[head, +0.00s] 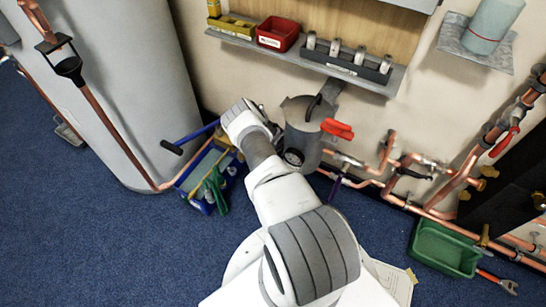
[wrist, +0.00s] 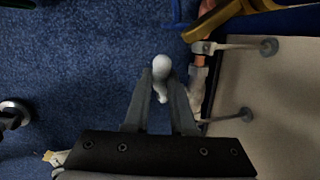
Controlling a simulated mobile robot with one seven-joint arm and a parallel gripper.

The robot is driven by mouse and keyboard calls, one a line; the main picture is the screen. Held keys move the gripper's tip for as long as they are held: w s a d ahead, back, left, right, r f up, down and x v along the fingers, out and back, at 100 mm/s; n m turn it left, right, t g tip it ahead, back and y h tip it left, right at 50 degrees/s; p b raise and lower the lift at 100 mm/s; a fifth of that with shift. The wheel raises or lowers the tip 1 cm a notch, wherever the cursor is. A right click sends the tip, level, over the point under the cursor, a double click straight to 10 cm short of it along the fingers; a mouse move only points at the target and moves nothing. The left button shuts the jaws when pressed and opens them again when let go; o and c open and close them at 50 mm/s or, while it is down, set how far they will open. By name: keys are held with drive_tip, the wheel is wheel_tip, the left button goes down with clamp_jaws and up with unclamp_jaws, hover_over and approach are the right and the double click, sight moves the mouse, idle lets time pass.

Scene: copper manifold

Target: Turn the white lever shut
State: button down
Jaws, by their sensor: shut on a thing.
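The white lever (wrist: 161,66) shows in the wrist view as a rounded white end with a narrower part below it, between my two fingers. My gripper (wrist: 163,82) is shut on it, with one finger on each side. A copper pipe (wrist: 207,62) with a pale fitting runs just to the right of the fingers. Whether the lever lies along or across the pipe, I cannot tell. In the head view my own arm hides the gripper and the lever.
In the wrist view, clips (wrist: 240,115) stand out from the pale wall (wrist: 275,85) at right. In the head view, a grey canister (head: 302,137), a red handle (head: 338,129) and a blue crate (head: 209,182) are near my arm. A green tray (head: 444,249) lies right; blue floor is free left.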

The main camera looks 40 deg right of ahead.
drive_tip(key=c, duration=0.8)
unclamp_jaws()
drive_tip(key=shift+o, duration=0.2)
drive_tip(key=shift+r, duration=0.1)
drive_tip(key=p+v, duration=0.6)
drive_tip(key=v, duration=0.6)
drive_tip(key=shift+p, duration=0.3)
